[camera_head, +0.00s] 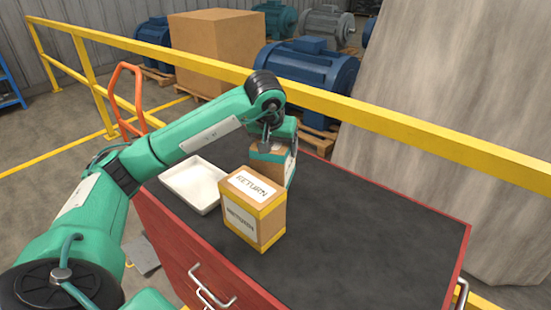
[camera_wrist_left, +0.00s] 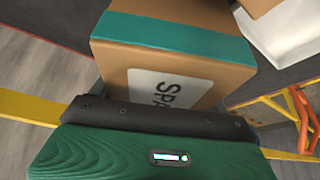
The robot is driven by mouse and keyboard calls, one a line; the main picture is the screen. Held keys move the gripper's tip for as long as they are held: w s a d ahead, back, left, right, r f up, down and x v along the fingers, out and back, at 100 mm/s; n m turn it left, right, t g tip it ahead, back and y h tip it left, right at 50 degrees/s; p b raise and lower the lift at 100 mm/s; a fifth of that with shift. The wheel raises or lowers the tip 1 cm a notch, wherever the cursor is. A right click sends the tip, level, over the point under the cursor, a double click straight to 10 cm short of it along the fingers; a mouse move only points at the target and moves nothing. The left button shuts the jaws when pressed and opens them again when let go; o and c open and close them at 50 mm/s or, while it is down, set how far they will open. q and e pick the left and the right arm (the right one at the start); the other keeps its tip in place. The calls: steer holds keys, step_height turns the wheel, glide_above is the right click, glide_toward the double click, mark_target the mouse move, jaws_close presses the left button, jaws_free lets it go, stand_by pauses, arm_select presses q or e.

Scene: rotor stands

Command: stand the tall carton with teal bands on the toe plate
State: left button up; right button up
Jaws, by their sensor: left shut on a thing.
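The tall carton with teal bands (camera_head: 266,168) is at the cabinet top, behind a yellow-banded carton that hides its lower part. My left gripper (camera_head: 271,146) is shut on it from above. In the left wrist view the carton (camera_wrist_left: 165,62) fills the middle, with a teal band and a white label. I cannot tell whether its base touches the top. A grey plate (camera_head: 144,256), apparently the toe plate, lies low beside the cabinet's left side, partly hidden by my arm. My right gripper is out of view.
The yellow-banded carton (camera_head: 253,208) and a white tray (camera_head: 193,185) stand on the red cabinet's dark top (camera_head: 370,225); its right part is clear. An orange tubular frame (camera_head: 118,95) rises left of the cabinet. A yellow rail (camera_head: 430,148) runs behind it.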

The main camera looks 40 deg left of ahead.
arm_select(q)
step_height(320, 180, up, 16)
steer(key=b, duration=0.2)
stand_by(0.6)
steer(key=shift+s+f, duration=0.1)
steer(key=shift+f, duration=0.05)
